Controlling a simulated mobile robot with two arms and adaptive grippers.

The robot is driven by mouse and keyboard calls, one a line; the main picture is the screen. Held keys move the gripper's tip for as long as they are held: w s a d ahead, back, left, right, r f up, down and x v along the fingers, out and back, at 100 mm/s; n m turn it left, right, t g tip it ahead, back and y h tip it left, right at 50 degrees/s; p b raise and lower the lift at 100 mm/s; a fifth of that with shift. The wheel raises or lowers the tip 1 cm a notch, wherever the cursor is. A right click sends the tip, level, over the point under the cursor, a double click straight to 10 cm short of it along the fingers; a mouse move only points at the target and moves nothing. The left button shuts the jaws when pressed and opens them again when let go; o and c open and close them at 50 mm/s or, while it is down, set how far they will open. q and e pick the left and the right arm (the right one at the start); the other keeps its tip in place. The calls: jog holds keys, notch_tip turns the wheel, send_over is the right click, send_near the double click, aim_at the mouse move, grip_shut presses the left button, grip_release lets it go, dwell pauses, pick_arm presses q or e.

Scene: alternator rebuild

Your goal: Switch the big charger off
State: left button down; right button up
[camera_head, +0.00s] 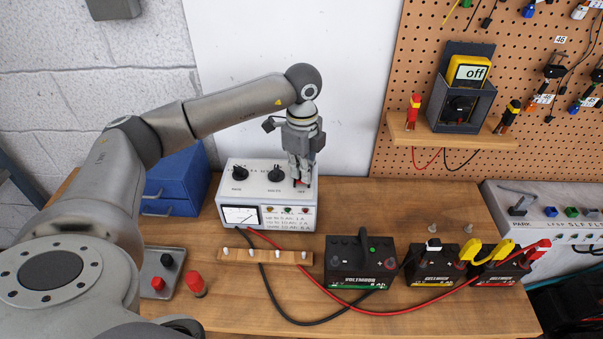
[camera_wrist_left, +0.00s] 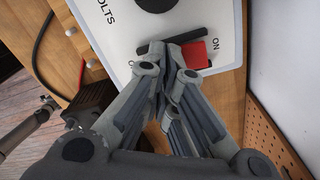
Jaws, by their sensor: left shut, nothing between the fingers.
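The big charger (camera_head: 262,205) is a white box at the back of the bench, with black knobs, a meter (camera_head: 240,214) and printed text on its front. In the left wrist view its white top panel (camera_wrist_left: 115,35) shows a red rocker switch (camera_wrist_left: 194,54) beside the word ON. My left gripper (camera_head: 301,180) points down at the panel's right end. In the left wrist view the shut, empty fingertips (camera_wrist_left: 175,58) are right at the switch and partly cover it. I cannot tell whether they touch it. My right gripper is not in view.
Several batteries (camera_head: 360,279) stand on the bench front right. Red (camera_head: 330,292) and black (camera_head: 268,290) cables run from the charger across the wood. A blue box (camera_head: 175,181) is left of the charger. A yellow meter (camera_head: 467,71) reads "off" on the pegboard.

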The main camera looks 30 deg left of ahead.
pick_arm(q)
jog(key=shift+r, duration=0.1)
jog(key=shift+r+p, duration=2.45)
jog(key=shift+r, duration=1)
jog(key=shift+f, duration=0.1)
